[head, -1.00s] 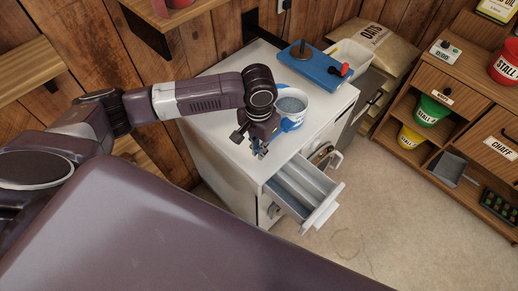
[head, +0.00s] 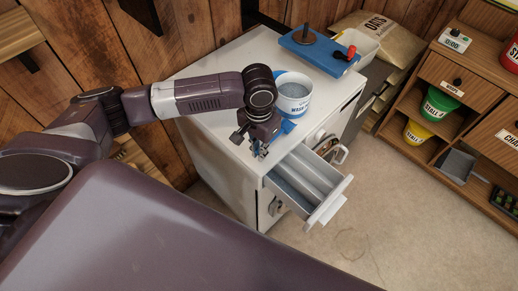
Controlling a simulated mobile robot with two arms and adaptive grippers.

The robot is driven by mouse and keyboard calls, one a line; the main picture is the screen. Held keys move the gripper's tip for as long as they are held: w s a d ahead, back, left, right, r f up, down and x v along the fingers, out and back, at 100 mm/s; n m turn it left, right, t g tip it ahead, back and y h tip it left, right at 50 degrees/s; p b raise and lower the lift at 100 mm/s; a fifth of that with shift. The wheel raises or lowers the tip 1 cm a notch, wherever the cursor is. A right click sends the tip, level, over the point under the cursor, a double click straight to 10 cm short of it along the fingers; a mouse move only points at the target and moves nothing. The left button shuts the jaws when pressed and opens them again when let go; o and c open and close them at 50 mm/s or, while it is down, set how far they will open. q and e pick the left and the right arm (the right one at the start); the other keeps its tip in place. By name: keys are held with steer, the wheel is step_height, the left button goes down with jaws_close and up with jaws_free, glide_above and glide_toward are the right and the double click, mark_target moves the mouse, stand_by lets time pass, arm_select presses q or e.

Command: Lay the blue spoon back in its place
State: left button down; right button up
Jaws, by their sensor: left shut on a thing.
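My left gripper (head: 261,151) points down over the front edge of the white cabinet top, beside the open drawer's back left corner. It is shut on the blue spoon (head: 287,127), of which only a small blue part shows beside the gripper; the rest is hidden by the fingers. The open drawer (head: 328,204) is pale grey and split into long compartments that look empty from here. My right gripper is not in view.
A white wash tub (head: 294,95) stands on the cabinet top (head: 215,95) right behind the gripper. A blue board (head: 316,52) with a peg and red knob lies further back. A wooden shelf unit (head: 425,75) with buckets stands at right. The floor (head: 390,215) ahead is clear.

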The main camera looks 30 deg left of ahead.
arm_select(q)
steer(key=shift+f, duration=0.45)
steer(key=c, duration=2)
jaws_free()
steer(key=shift+r, duration=0.1)
step_height(320, 180, up, 12)
steer(key=shift+f, duration=0.1)
